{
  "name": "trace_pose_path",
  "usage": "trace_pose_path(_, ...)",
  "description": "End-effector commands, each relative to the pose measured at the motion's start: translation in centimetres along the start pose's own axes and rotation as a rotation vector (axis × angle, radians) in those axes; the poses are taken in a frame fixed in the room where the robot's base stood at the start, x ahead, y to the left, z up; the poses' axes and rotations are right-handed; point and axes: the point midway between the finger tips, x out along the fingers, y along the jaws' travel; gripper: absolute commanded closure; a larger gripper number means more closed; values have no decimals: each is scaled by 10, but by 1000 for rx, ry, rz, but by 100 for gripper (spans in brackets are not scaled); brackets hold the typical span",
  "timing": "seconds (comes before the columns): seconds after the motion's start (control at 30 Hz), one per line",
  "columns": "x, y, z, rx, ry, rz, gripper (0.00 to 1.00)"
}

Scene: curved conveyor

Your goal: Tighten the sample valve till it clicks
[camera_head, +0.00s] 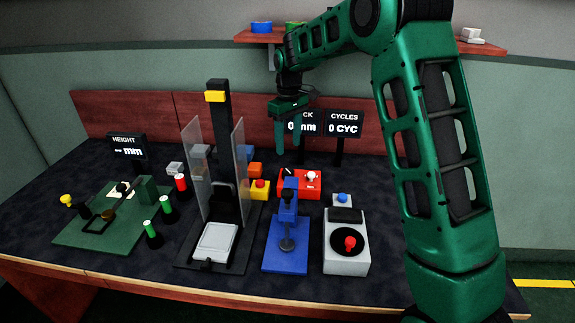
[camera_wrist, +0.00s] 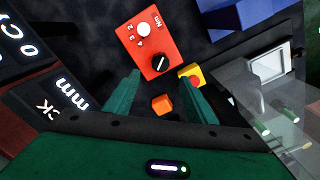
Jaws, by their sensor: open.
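A red box (camera_head: 300,190) stands in the middle of the table. In the wrist view the red box (camera_wrist: 139,50) has a white knob (camera_wrist: 144,29), a black dial (camera_wrist: 161,63) with a white line, small numbers and an "Nm" mark. No label names the sample valve; this box is the likeliest match. My gripper (camera_head: 288,151) hangs above and behind the box, pointing down. In the wrist view my gripper (camera_wrist: 160,78) is open and empty, its fingers apart in front of the black dial. It does not appear to touch the box.
A yellow box with a red button (camera_head: 260,188) and an orange block (camera_head: 255,169) stand left of the red box. A blue press (camera_head: 287,240) and a grey box with a red knob (camera_head: 346,255) are in front. Clear panels (camera_head: 192,172) and displays (camera_head: 343,124) stand nearby.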

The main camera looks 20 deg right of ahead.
Motion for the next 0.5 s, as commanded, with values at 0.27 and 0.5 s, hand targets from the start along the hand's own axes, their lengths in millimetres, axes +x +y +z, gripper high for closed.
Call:
trace_pose_path(0.27, 45, -1, 1, -1, -6, -2, 50)
trace_pose_path(0.5, 83, -1, 1, -1, -4, -1, 50)
